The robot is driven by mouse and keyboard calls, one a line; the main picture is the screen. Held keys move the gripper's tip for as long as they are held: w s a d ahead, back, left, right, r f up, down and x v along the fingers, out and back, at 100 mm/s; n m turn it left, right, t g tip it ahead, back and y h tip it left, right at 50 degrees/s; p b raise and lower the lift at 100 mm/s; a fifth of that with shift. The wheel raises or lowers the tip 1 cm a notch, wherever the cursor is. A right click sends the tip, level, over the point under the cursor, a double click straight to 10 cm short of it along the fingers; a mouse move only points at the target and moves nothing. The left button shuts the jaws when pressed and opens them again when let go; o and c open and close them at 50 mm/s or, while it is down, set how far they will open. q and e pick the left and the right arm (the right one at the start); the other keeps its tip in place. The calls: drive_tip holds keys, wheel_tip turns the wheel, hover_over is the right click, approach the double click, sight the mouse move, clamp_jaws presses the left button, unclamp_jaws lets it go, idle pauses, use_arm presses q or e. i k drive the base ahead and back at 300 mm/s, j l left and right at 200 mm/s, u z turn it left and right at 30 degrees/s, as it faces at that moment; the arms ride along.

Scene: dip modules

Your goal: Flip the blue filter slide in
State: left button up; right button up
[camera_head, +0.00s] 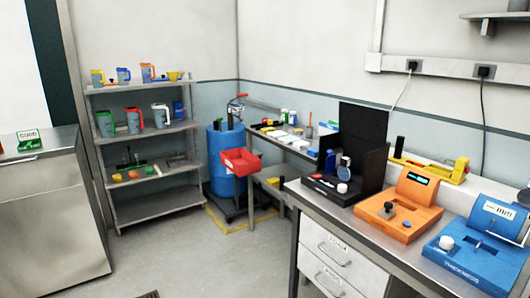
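A black device with tall dark panels (362,142) stands on the bench at the right. A white knob (342,188) sits on its low front base. A small blue piece (330,161) stands upright at the device's left side, beside a rounded grey-blue part (344,163). Both look like filter slides, but they are too small to tell for sure. I cannot tell whether either one is swung in. Neither of my grippers is in view.
An orange device (405,207) and a blue device (478,250) stand to the right on the same bench (318,204). A yellow tool (432,166) lies behind them. A red bin (240,162) and blue drum (224,180) stand left of the bench. The floor (190,262) in front is clear.

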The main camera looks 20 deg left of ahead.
sight(330, 161)
drive_tip(key=u, duration=0.2)
drive_tip(key=i+j+u, duration=0.1)
drive_tip(key=i+j, duration=0.15)
drive_tip(key=i, duration=0.25)
drive_tip(key=i+j+u, duration=0.1)
drive_tip(key=i, duration=0.45)
drive_tip(key=i+j+u, duration=0.1)
drive_tip(key=i+j, duration=0.15)
drive_tip(key=i, duration=0.3)
